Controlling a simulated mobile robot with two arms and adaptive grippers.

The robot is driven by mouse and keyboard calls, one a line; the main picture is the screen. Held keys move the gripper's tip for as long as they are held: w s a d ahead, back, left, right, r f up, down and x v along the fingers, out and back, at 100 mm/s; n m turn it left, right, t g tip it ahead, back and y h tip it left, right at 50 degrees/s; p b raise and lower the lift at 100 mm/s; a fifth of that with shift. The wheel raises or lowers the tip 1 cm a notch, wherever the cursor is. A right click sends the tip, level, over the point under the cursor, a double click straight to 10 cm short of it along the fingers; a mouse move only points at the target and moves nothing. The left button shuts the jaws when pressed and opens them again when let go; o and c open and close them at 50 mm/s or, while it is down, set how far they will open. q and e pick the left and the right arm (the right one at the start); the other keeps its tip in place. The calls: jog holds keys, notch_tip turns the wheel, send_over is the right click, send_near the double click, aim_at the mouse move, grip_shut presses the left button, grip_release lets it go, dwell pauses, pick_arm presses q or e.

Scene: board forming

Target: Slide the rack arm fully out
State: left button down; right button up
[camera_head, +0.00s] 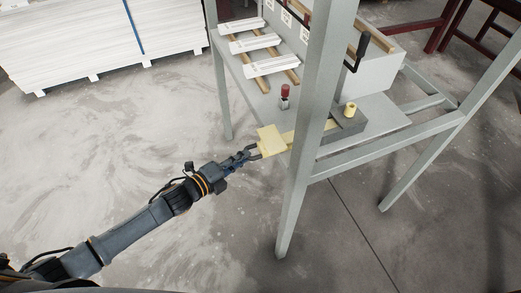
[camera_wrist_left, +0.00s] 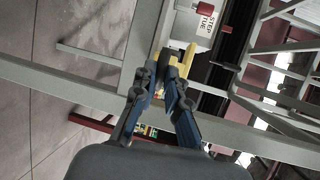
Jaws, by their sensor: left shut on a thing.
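The rack arm is a pale yellow bar with a square plate (camera_head: 271,140) at its near end. It sticks out past the table's front edge, from a grey block with a yellow knob (camera_head: 350,109) on top. My left gripper (camera_head: 252,152) is shut on the plate's outer end. In the left wrist view my left gripper (camera_wrist_left: 161,72) has its fingers at the yellow piece (camera_wrist_left: 184,59), and they partly hide it. My right gripper is not in view.
A grey table post (camera_head: 313,110) stands in front of the bar and hides part of it. A red knob (camera_head: 285,90) stands on the tabletop, near slats (camera_head: 262,45). White stacked boards (camera_head: 90,45) stand at back left. The floor at left is clear.

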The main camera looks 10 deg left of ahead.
pick_arm(q)
jog(key=s+a, duration=0.3)
jog(key=a, duration=0.3)
jog(key=shift+s+a, duration=0.2)
jog(key=shift+s, duration=0.1)
jog(key=shift+f, duration=0.1)
jog(key=c, duration=1.4)
grip_release()
jog(key=shift+s+a, duration=0.1)
jog(key=shift+a, duration=0.05)
jog(key=shift+o, duration=0.2)
jog(key=v, duration=1.2)
jog(key=shift+a, duration=0.1)
